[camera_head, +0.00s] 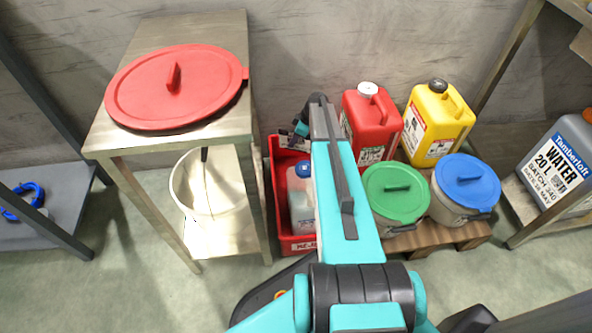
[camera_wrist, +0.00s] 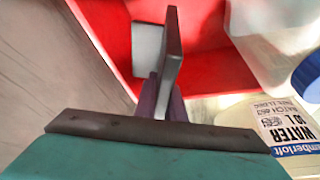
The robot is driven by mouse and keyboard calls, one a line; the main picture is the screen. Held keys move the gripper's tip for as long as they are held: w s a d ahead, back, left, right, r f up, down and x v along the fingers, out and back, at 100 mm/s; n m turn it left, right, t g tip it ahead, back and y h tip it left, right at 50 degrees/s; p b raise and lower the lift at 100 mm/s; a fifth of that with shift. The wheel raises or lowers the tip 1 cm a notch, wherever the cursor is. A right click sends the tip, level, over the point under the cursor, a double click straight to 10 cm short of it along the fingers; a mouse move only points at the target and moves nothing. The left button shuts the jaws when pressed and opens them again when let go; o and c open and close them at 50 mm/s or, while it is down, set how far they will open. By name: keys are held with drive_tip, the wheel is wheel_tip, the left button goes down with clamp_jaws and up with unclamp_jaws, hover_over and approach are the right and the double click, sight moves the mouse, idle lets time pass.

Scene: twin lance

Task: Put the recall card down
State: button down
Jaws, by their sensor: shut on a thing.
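My gripper (camera_head: 302,127) is over the back part of a red crate (camera_head: 304,245). The crate's red inside (camera_wrist: 215,78) fills much of the wrist view beyond the card. I cannot tell whether the card touches the crate. My arm hides part of the crate.
A white bottle with a blue cap (camera_head: 301,198) stands in the crate. A steel stand (camera_head: 127,142) with a red lid (camera_head: 170,95) is left. Red (camera_head: 370,128) and yellow (camera_head: 437,122) canisters and green-lidded (camera_head: 396,192) and blue-lidded (camera_head: 466,182) tubs crowd the right.

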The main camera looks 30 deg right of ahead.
sight(303, 150)
wheel_tip(303, 150, down, 10)
drive_tip(key=b, duration=0.2)
drive_tip(key=shift+b, duration=0.35)
drive_tip(key=shift+f+b, duration=0.9)
drive_tip(key=shift+f, duration=1.55)
drive_tip(key=shift+f, duration=0.1)
drive_tip(key=c, duration=2.3)
unclamp_jaws()
drive_tip(key=o, duration=0.5)
drive_tip(key=shift+c, duration=0.2)
drive_tip(key=p+v, duration=0.4)
drive_tip(key=v, duration=0.8)
